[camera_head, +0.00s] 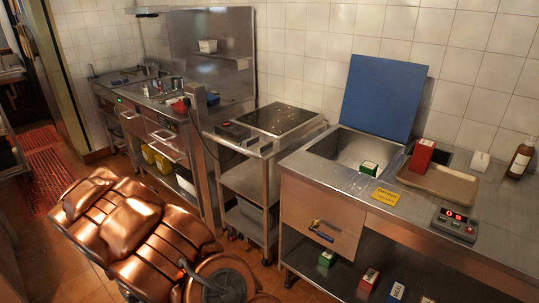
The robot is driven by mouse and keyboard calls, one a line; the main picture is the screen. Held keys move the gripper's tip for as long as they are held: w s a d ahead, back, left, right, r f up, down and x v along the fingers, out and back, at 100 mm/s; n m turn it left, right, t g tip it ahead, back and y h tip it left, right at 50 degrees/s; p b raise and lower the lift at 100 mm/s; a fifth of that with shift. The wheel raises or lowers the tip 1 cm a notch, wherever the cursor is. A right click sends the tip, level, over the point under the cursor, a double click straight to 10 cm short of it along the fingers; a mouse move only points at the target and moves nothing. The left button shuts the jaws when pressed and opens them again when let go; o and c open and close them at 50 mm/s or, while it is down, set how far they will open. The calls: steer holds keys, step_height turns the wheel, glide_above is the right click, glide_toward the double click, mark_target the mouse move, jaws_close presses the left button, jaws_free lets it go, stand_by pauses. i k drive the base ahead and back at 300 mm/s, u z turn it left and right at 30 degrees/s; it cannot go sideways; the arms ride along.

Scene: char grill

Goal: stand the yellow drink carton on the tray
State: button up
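The brown tray (453,190) lies on the steel counter at the right. A red carton (421,155) stands upright on its back left part. A yellow piece with dark lettering (385,196) lies on the counter left of the tray, apart from it. It looks flat, and I cannot tell whether it is a drink carton or a sign. No upright yellow carton shows clearly. My gripper is not in view; only copper-coloured parts of my own body show at the lower left.
A green-and-white carton (369,168) is at the sink's (346,151) front right. A blue board (384,95) leans behind the sink. Several cartons sit on the lower shelf.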

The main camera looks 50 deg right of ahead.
mark_target(460, 184)
steer(key=z, duration=0.05)
steer(key=k, duration=0.2)
steer(key=z, duration=2.3)
